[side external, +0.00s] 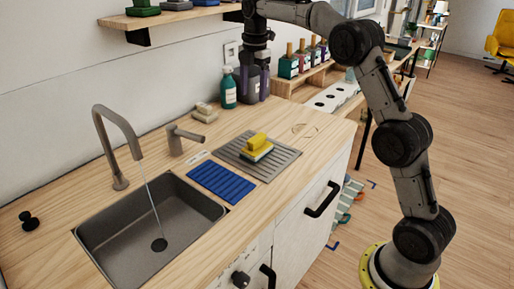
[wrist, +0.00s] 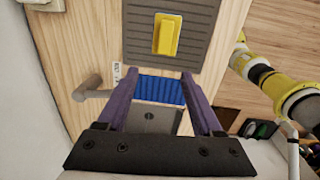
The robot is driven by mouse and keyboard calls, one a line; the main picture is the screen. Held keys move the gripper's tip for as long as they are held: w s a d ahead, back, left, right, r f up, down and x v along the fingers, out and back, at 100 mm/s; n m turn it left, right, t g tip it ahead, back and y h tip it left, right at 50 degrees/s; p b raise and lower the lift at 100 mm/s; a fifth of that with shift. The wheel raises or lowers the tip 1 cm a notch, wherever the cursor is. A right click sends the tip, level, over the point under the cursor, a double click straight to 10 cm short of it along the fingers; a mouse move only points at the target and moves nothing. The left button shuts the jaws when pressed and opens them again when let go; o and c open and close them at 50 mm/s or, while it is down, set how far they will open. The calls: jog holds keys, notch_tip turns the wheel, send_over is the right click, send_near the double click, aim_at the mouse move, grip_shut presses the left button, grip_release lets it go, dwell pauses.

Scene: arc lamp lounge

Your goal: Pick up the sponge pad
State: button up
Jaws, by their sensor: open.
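A blue ribbed mat (side external: 221,184) lies beside a steel sink (side external: 118,245) with running water.

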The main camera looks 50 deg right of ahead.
send_over(257, 137)
jog(key=shift+g, duration=0.4)
jog(key=f, duration=1.1)
jog(key=shift+a+f, duration=0.3)
jog(key=shift+f, duration=0.1)
jog(key=shift+d+f, duration=0.15)
jog(key=shift+f, duration=1.4)
jog(key=shift+d+f, duration=0.1)
jog(key=shift+f, duration=1.45)
grip_shut()
